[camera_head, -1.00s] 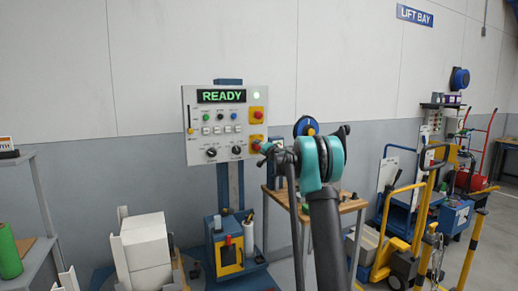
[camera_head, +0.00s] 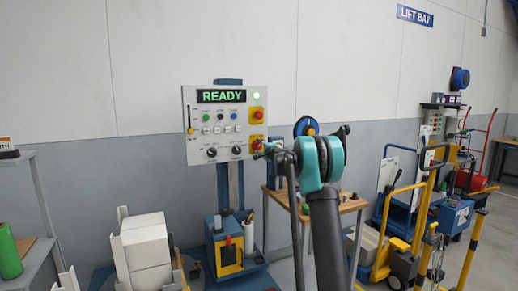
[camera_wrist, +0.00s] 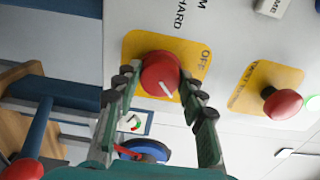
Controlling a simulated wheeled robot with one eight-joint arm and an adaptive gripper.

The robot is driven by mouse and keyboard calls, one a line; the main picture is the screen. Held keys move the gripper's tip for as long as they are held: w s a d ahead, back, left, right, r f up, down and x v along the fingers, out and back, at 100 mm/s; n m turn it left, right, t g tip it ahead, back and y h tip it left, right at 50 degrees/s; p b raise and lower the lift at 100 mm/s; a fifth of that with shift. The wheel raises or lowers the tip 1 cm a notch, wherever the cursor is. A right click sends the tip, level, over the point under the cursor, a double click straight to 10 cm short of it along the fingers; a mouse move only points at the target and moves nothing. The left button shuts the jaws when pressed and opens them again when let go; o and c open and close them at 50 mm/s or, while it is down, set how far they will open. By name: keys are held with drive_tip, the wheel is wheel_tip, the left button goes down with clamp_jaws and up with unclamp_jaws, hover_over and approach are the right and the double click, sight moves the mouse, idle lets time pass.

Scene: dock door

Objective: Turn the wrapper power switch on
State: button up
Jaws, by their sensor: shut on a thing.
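The wrapper power switch is a round red knob (camera_wrist: 160,74) with a white pointer line, on a yellow plate (camera_wrist: 135,43) lettered OFF. In the wrist view my gripper (camera_wrist: 158,88) has one finger on each side of the knob and is shut on it. The pointer line slants across the knob's lower part in this turned view. In the head view my gripper (camera_head: 260,148) reaches the lower right of the control panel (camera_head: 200,150) and partly hides the switch. The panel's display (camera_head: 222,96) reads READY in green, and a green lamp (camera_head: 256,96) is lit.
A red mushroom button (camera_wrist: 283,104) on its own yellow plate sits near the switch. A wooden table (camera_head: 350,206) stands behind my arm. Yellow and blue carts stand at the right.

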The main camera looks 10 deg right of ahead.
idle(0.3)
drive_tip(key=o, duration=1.2)
drive_tip(key=v, duration=1.2)
drive_tip(key=shift+s, duration=0.1)
